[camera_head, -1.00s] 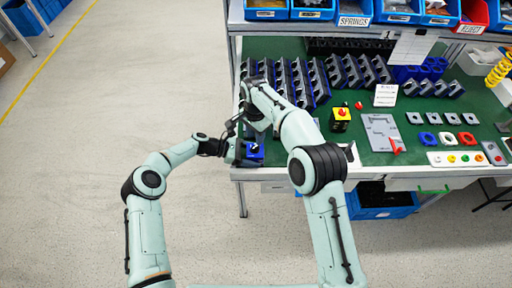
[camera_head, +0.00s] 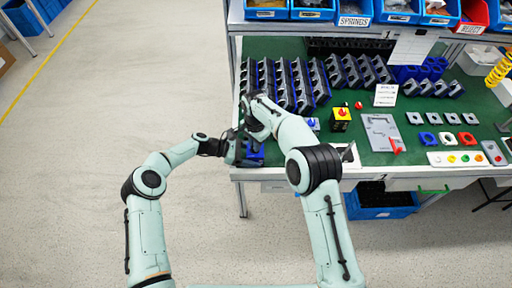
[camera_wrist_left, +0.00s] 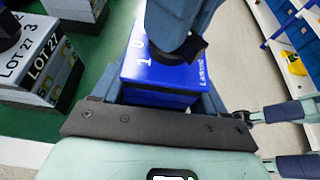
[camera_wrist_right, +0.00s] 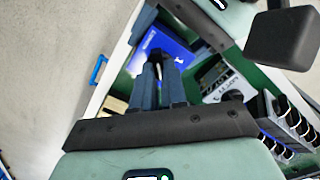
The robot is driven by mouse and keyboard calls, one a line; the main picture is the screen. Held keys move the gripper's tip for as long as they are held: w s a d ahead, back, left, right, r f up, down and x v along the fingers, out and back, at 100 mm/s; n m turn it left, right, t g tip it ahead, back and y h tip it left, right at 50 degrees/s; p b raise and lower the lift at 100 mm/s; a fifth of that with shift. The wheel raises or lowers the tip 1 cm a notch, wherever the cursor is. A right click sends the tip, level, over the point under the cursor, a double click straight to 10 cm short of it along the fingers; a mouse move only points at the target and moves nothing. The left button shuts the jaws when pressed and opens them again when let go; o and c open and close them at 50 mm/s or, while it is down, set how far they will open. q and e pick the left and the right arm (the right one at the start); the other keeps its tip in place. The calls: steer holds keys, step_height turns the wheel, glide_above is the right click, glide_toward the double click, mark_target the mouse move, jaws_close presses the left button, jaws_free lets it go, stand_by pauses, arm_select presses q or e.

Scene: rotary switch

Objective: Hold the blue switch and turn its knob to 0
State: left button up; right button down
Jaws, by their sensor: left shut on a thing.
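The blue switch (camera_head: 256,152) is at the near left corner of the green bench. In the left wrist view its blue box (camera_wrist_left: 158,75) carries white marks 1 and 0. My left gripper (camera_head: 240,153) is shut on the box, one finger on each side. My right gripper (camera_head: 250,139) is right over the switch. In the right wrist view its fingers (camera_wrist_right: 160,66) are close together at the dark knob (camera_wrist_right: 156,52). The fingers cover much of the knob, so its pointing and whether they grip it cannot be told.
Rows of grey and blue housings (camera_head: 296,82) stand behind. To the right are a yellow box with a red button (camera_head: 341,117), a grey plate (camera_head: 381,132) and a button strip (camera_head: 458,158). A switch labelled LOT 27 (camera_wrist_left: 36,55) is close by in the left wrist view.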

steer(key=n, duration=0.8)
steer(key=c, duration=1.2)
jaws_free()
steer(key=shift+n, duration=0.4)
steer(key=shift+o, duration=0.2)
steer(key=shift+r, duration=2.55)
arm_select(q)
steer(key=o, duration=1.1)
